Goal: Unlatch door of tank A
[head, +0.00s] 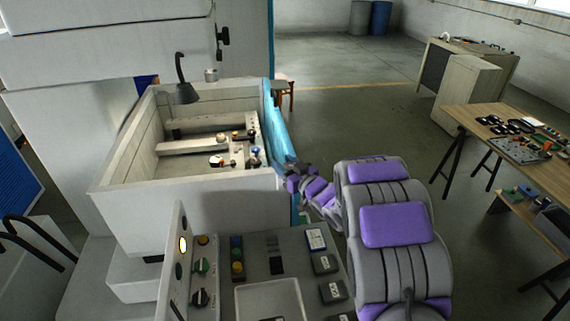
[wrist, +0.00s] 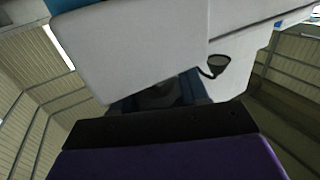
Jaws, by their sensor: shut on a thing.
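The tank (head: 190,190) is a pale open-topped box at centre left in the head view. A blue panel (head: 276,125) runs along its right side; I take it to be the door. My gripper (head: 290,183) is at the near end of this panel, at the tank's front right corner. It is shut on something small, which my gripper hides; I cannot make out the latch. In the wrist view, pale machine surfaces (wrist: 140,45) fill the upper middle, and the dark gripper parts (wrist: 160,95) are in shadow.
A control panel (head: 215,270) with buttons and knobs stands in front of the tank. A lamp (head: 183,85) leans over the tank, which holds several small parts. A wooden table (head: 500,118) with tools stands at right. Open floor (head: 350,115) lies beyond the tank's right side.

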